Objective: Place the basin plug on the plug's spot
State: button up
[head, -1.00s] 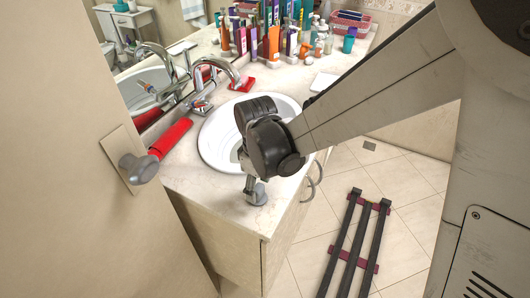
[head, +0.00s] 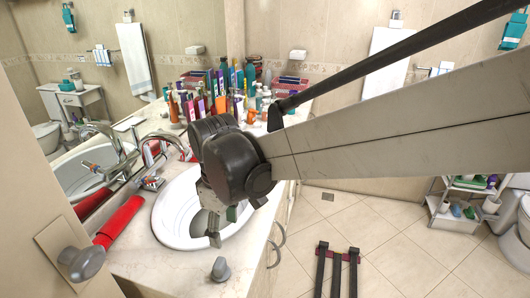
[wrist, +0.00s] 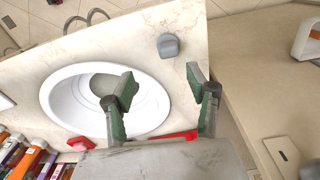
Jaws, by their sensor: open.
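The grey basin plug (head: 221,268) stands on the pale counter at its near end, in front of the basin. It also shows in the wrist view (wrist: 168,46), apart from my fingers. My gripper (head: 223,225) is open and empty over the near part of the white basin (head: 168,238). A grey round area (wrist: 101,84) at the basin's bottom is partly hidden by one finger. I cannot tell whether it is the plug's spot.
A chrome tap (head: 152,183) stands left of the basin. A red roll (head: 120,221) lies at the counter's left edge, beyond a door knob (head: 88,262). Many bottles (head: 222,88) crowd the far counter. Bare counter surrounds the plug.

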jog(key=s+d+r+m+t, duration=0.1)
jog(key=s+d+m+t, duration=0.1)
jog(key=d, duration=0.6)
jog(key=s+d+r+m+t, duration=0.2)
jog(key=s+d+m, duration=0.2)
jog(key=d, duration=0.5)
jog(key=s+d+r+m+t, duration=0.2)
jog(key=s+d+m, duration=0.1)
jog(key=d+m, duration=0.4)
jog(key=shift+s+d+t, duration=0.3)
jog(key=shift+s+d, duration=0.1)
jog(key=shift+d, duration=0.65)
notch_tip(320, 180, down, 6)
jog(key=b, duration=0.6)
jog(key=shift+r, duration=0.15)
